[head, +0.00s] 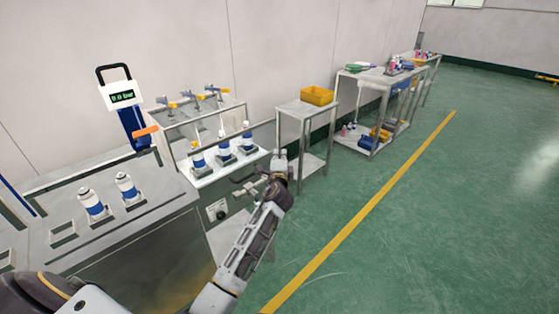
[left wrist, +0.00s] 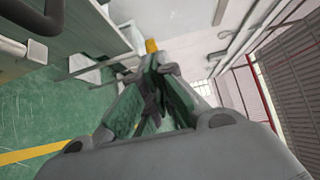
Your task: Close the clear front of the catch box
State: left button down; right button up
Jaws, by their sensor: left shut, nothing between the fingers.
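The catch box (head: 171,137) stands on the bench in the head view. It has a thin metal frame with see-through sides, and several white and blue cans (head: 222,143) stand inside on a pale tray. I cannot clearly make out its clear front or how far open it is. My left gripper (head: 280,155) is at the right end of the box, beside the bench edge, pointing away. In the left wrist view its fingers (left wrist: 153,62) are together with nothing between them. I cannot tell whether it touches the box. My right gripper is not in view.
Two more cans (head: 125,188) stand in the bench's left part, near a blue and white gauge (head: 127,110). Several orange-handled valves (head: 190,95) are above the box. A metal stand (head: 299,111) with a yellow bin (head: 317,95) is right of my gripper.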

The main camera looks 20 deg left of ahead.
aim_at(273, 142)
pick_arm(q)
jog(key=w+a, duration=0.2)
jog(key=a, duration=0.2)
jog(key=shift+w+a, duration=0.1)
jog(key=shift+w, duration=0.3)
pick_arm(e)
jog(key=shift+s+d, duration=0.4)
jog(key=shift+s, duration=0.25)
pick_arm(q)
jog(key=shift+a, duration=0.1)
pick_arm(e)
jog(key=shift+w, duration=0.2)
